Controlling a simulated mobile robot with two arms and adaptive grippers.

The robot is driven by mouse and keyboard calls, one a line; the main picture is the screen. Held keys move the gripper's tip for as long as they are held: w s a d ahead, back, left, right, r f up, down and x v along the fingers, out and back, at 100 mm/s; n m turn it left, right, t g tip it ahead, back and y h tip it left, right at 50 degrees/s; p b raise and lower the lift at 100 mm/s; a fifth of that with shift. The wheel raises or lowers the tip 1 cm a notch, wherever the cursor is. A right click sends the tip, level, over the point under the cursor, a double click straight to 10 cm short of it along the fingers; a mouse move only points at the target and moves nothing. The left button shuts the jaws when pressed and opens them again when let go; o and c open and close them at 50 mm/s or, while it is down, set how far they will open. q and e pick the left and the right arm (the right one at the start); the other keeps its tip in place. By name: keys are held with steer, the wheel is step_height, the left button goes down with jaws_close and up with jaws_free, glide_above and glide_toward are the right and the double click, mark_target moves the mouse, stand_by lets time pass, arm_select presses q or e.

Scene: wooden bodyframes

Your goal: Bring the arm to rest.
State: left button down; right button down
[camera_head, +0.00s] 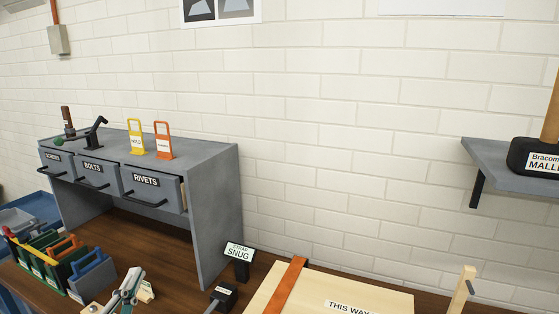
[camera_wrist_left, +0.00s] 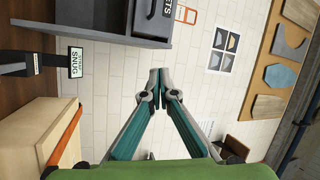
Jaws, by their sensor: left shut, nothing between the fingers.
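My left gripper (camera_head: 135,273) shows at the bottom left of the head view, its grey fingers with teal inner sides. It is low in the frame, in front of the wooden workbench. In the left wrist view the left gripper (camera_wrist_left: 158,72) has its fingertips together, with nothing between them. The fingers stand against the white brick wall, apart from anything around them. The rest of the left arm is mostly out of the head view. My right gripper shows in neither view.
A grey drawer unit (camera_head: 222,190) stands on the wooden bench (camera_head: 150,236). Toolboxes (camera_head: 62,255) sit left of the gripper. A SNUG sign (camera_head: 239,252) and a pale wooden box (camera_head: 335,292) with an orange strap are to the right. A wall shelf (camera_head: 500,170) holds a mallet (camera_head: 541,155).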

arm_select(q)
steer(key=s+a+f+n+g+y, duration=0.1)
steer(key=s+f+n+g+y, duration=0.35)
steer(key=f, duration=0.45)
steer(key=s+a+f+n+g+y, duration=0.1)
steer(key=s+a+f+n+g, duration=0.1)
steer(key=s+f+n+g, duration=0.45)
steer(key=s+d+f+n+g+h, duration=0.2)
steer(key=s+d+f+g+h, duration=0.35)
steer(key=s+d+f, duration=0.85)
steer(key=s+a+f+g, duration=0.1)
steer(key=s+f, duration=0.1)
steer(key=f, duration=1.2)
steer(key=s+a+f+g, duration=0.1)
steer(key=s+f, duration=0.1)
steer(key=f, duration=1.1)
steer(key=s+a+f+g, duration=0.1)
steer(key=s+a+f, duration=0.2)
steer(key=s+f, duration=1.1)
steer(key=shift+s+f+m+y, duration=0.3)
steer(key=shift+s+f+y, duration=0.1)
steer(key=shift+s, duration=0.85)
